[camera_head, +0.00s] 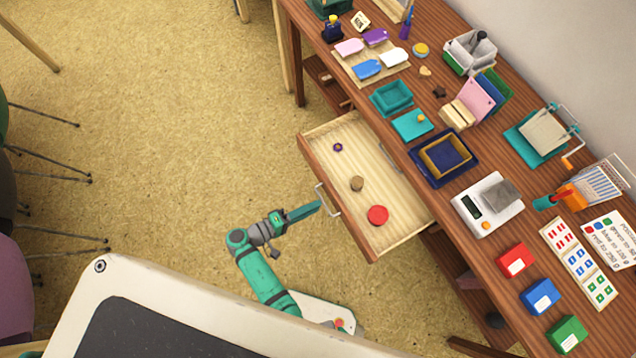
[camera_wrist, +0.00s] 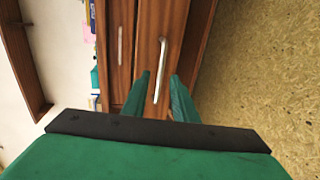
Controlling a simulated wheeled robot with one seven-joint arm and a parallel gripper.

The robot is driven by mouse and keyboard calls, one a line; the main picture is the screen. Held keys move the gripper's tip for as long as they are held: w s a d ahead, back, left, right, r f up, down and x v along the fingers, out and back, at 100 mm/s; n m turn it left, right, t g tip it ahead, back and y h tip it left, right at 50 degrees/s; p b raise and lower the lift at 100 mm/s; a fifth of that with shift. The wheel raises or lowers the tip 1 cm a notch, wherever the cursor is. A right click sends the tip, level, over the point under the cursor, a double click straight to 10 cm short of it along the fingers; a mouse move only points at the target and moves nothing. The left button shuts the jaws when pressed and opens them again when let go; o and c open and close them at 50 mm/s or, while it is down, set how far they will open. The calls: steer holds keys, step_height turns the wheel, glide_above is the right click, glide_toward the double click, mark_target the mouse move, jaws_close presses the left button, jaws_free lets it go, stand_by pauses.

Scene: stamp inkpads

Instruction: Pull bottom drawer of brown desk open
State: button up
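The brown desk (camera_head: 292,12) runs diagonally along the right in the head view. One drawer (camera_head: 372,143) stands pulled out, with a metal handle (camera_head: 327,203) on its front. My gripper (camera_head: 319,206) is just in front of that handle. In the wrist view, two wooden drawer fronts with handles lie side by side: the left one (camera_wrist: 121,72), on the desktop side, and the right one (camera_wrist: 175,22), nearer the floor. My gripper (camera_wrist: 161,75) is open, and the right handle (camera_wrist: 161,55) shows between its fingers. I cannot tell whether they touch it.
The open drawer holds a red disc (camera_head: 377,215), a tan cork-like piece (camera_head: 357,183) and a small purple piece (camera_head: 338,147). Many items cover the desktop, among them a scale (camera_head: 487,203) and a dark blue tray (camera_head: 420,160).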

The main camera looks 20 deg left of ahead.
steer(key=v, duration=0.7)
steer(key=shift+s+a, duration=0.2)
steer(key=s+d+f+m+g+y, duration=0.2)
steer(key=s+d+f+g+y, duration=0.4)
steer(key=s+f+y, duration=0.4)
steer(key=d+r+m+t, duration=0.2)
steer(key=d+r+t, duration=0.1)
steer(key=r, duration=0.8)
steer(key=d+r+m+t, duration=0.3)
steer(key=d+r, duration=0.1)
steer(key=r, duration=0.8)
steer(key=d+r+m+t, duration=0.2)
steer(key=d+r+t, duration=0.2)
steer(key=r, duration=0.8)
steer(key=shift+s+r+y, duration=0.25)
steer(key=shift+s+y, duration=0.05)
steer(key=shift+s, duration=0.2)
